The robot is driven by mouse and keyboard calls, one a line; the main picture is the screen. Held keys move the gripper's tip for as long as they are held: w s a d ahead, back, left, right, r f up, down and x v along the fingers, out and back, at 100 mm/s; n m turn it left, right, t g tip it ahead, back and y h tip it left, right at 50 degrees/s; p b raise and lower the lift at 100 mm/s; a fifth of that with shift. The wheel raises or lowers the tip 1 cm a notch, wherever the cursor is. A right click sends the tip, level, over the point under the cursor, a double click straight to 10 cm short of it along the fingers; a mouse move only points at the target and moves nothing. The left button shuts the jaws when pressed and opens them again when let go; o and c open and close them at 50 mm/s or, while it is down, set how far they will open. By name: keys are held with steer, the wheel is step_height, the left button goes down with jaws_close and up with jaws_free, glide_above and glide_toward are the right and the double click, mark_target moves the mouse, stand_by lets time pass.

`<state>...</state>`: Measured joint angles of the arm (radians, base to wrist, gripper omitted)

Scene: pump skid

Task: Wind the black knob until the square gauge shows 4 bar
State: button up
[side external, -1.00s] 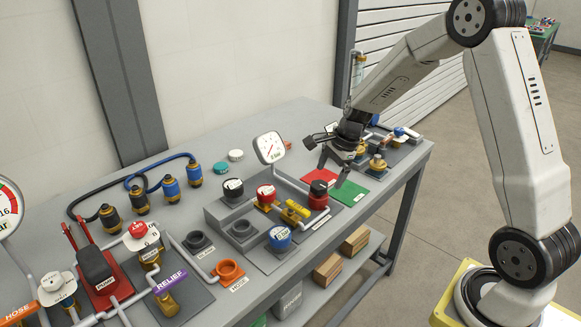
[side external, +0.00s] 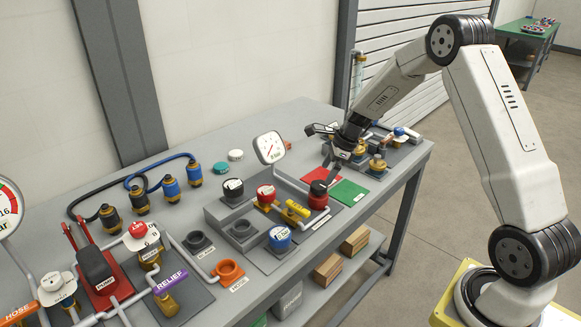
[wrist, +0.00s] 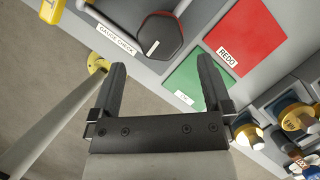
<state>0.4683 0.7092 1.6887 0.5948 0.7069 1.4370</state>
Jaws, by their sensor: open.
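The black knob (side external: 318,188) sits on a red base at the right end of the grey fitting block. It also shows in the wrist view (wrist: 160,36), with its white mark, beyond my fingertips and beside the GAUGE CHECK label. The white squarish gauge (side external: 269,148) stands behind the block; its dial is too small to read. My gripper (side external: 329,173) is open and empty, close to the knob on its back right side. In the wrist view, my gripper's two fingers (wrist: 162,66) are spread apart, with nothing between them.
A red REDO pad (wrist: 243,38) and a green pad (wrist: 200,83) lie right of the knob. A yellow-tagged fitting (side external: 295,211) and a red-capped fitting (side external: 265,195) stand left of it. Brass valves (side external: 378,163) stand at the bench's far right.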

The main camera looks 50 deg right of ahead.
mark_target(320, 184)
steer(key=shift+x, duration=2.7)
steer(key=c, duration=1.1)
steer(key=shift+c, duration=0.2)
